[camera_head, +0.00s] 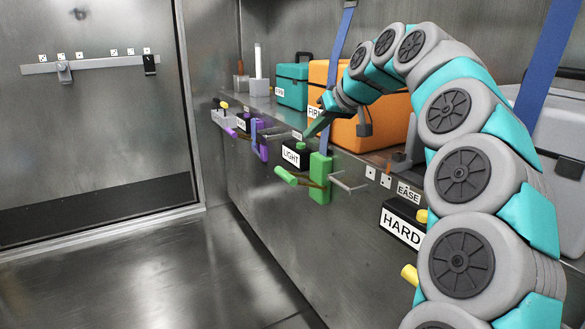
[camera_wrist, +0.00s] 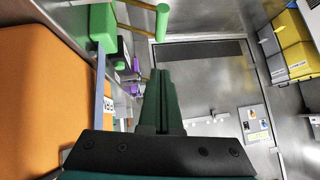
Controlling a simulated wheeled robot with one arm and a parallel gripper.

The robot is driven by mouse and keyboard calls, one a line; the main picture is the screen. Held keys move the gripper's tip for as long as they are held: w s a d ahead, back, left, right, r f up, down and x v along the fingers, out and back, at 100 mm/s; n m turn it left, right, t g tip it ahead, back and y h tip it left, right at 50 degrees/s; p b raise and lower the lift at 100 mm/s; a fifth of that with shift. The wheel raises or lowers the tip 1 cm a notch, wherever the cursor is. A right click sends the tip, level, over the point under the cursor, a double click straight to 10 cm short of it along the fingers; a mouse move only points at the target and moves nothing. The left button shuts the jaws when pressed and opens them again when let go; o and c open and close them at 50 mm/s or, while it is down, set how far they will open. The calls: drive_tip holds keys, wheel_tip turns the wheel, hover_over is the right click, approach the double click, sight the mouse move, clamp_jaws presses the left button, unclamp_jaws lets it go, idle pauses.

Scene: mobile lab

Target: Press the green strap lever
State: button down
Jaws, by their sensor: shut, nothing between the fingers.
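The green strap lever shows in the head view as a green block (camera_head: 320,178) on the front of the shelf, with a green bar handle (camera_head: 286,176) on thin brown arms to its left. A blue strap (camera_head: 327,140) runs up from the block past the orange case. In the wrist view the green block (camera_wrist: 103,26) and green handle (camera_wrist: 162,22) are at the top, left of and above the fingertips. My gripper (camera_head: 309,135) is shut and empty, above and apart from the green handle; its closed fingers fill the middle of the wrist view (camera_wrist: 161,75).
The orange case (camera_head: 378,135) and teal case (camera_head: 292,94) stand on the shelf. A purple lever (camera_head: 262,140) is farther left, beyond a black box labelled LIGHT (camera_head: 291,156). A metal handle (camera_head: 349,183) sticks out right of the green block. The floor (camera_head: 180,270) is clear.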

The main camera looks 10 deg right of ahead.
idle(0.3)
hover_over(285, 175)
drive_tip(key=d, duration=0.2)
wheel_tip(285, 175, down, 8)
drive_tip(key=shift+f, duration=0.15)
drive_tip(key=shift+a+f, duration=0.2)
drive_tip(key=shift+f, duration=1)
drive_tip(key=shift+s+a+f+n+t+h+b, duration=0.15)
drive_tip(key=shift+s+a+f+n+h+b, duration=0.2)
drive_tip(key=shift+f+b, duration=0.3)
drive_tip(key=shift+a+f+n+t+h+b, duration=0.15)
drive_tip(key=shift+a+f+h+b, duration=0.2)
drive_tip(key=shift+f+h+b, duration=0.2)
wheel_tip(285, 175, down, 8)
drive_tip(key=a+n+t+h+b, duration=0.1)
drive_tip(key=n+t+h+b, duration=0.1)
drive_tip(key=h+b, duration=0.3)
drive_tip(key=shift+s+a+n, duration=0.3)
drive_tip(key=shift+a+n, duration=0.1)
drive_tip(key=shift+n, duration=0.1)
